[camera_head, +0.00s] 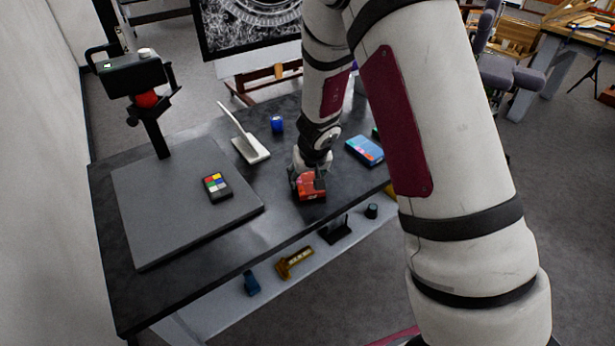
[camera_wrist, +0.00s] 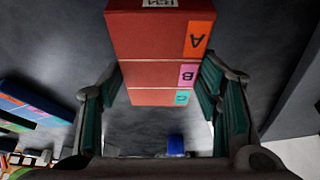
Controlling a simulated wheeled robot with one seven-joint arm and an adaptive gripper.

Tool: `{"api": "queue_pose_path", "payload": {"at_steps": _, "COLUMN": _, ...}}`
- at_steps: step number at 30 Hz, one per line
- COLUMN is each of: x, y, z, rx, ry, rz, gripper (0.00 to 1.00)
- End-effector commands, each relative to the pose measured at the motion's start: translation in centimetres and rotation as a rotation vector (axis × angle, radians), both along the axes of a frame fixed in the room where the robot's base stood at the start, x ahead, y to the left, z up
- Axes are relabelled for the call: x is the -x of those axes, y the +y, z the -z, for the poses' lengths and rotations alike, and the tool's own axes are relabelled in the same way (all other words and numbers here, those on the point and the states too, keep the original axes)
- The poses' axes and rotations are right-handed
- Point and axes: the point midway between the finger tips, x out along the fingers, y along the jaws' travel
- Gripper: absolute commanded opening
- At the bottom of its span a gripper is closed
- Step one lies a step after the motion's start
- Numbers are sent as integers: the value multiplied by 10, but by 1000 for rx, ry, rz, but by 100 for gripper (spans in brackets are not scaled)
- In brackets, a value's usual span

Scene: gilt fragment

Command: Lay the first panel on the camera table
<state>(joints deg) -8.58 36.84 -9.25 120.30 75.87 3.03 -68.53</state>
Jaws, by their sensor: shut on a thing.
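My gripper (camera_head: 308,176) is over the dark table (camera_head: 285,222) near its front edge. It is shut on a red block (camera_head: 312,190). In the wrist view the red block (camera_wrist: 150,40) lies between the two green-padded fingers (camera_wrist: 162,95). It has three sections with orange, pink and teal tags reading A, B and C, upside down in the picture. Whether the block touches the tabletop or hangs just above it, I cannot tell. A grey board (camera_head: 165,215) lies on the left of the table, with a camera (camera_head: 130,76) on a post at its back.
A small colour-patch card (camera_head: 216,186) lies on the board. A white laptop-like stand (camera_head: 250,147), a blue cup-like thing (camera_head: 277,124) and a blue box (camera_head: 365,150) are on the table. Below is a shelf (camera_head: 300,270) with tools. The board's middle is mostly clear.

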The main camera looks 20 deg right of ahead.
Motion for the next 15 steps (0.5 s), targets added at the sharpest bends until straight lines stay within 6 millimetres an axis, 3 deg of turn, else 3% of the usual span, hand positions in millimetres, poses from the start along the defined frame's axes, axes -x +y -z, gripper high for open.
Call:
{"api": "queue_pose_path", "payload": {"at_steps": 8, "x": -1, "y": 0, "z": 3, "rx": 0, "ry": 0, "rz": 1, "gripper": 28}}
{"api": "queue_pose_path", "payload": {"at_steps": 9, "x": 0, "y": 0, "z": 3, "rx": 0, "ry": 0, "rz": 1, "gripper": 62}}
{"api": "queue_pose_path", "payload": {"at_steps": 11, "x": 0, "y": 0, "z": 2, "rx": 0, "ry": 0, "rz": 1, "gripper": 76}}
{"api": "queue_pose_path", "payload": {"at_steps": 15, "x": 0, "y": 0, "z": 2, "rx": 0, "ry": 0, "rz": 0, "gripper": 78}}
